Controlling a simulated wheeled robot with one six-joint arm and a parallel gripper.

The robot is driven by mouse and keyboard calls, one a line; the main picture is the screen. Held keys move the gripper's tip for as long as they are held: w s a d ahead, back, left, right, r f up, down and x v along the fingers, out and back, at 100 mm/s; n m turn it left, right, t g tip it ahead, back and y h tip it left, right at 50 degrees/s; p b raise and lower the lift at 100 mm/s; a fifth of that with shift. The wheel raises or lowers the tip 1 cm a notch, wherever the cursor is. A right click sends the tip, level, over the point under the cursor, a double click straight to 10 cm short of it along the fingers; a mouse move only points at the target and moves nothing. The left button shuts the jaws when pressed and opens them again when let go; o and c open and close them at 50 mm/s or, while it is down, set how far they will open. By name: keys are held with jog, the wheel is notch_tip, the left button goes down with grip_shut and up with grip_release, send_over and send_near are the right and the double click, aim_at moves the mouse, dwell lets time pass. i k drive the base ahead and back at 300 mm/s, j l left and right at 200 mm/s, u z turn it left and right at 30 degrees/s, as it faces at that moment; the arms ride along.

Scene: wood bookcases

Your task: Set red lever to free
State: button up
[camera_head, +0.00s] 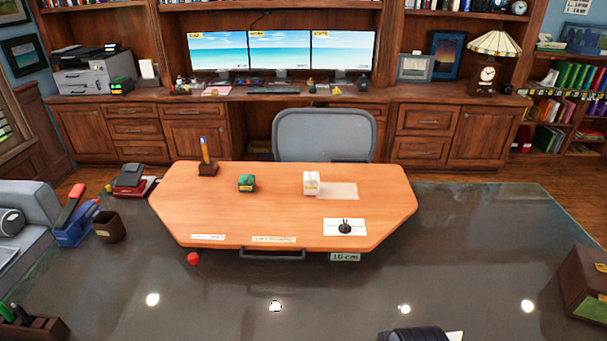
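A small round red knob (193,258) shows just below the front left edge of the orange wooden board (285,217). It looks like the end of the red lever; its stem is too small or hidden to make out. A pale label (208,237) sits on the board just above the knob, and its text is too small to read surely. I cannot tell from this view how the lever is set. My gripper is not clearly in view, and nothing is seen touching the knob.
The board stands over a dark glassy tabletop (480,240), with a dark handle (272,255) along its front. A pen holder (207,168), green item (246,183) and white item (311,184) stand on it. A brown cup (109,227) stands left. A dark ribbed shape cuts the bottom edge.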

aim_at(193, 258)
jog(key=j+u, duration=0.15)
jog(key=j, duration=0.25)
jog(key=i+j+u, duration=0.1)
jog(key=j, duration=0.25)
jog(key=i+j+u, duration=0.15)
jog(key=j, duration=0.25)
jog(key=i+j+u, duration=0.15)
jog(key=j, duration=0.2)
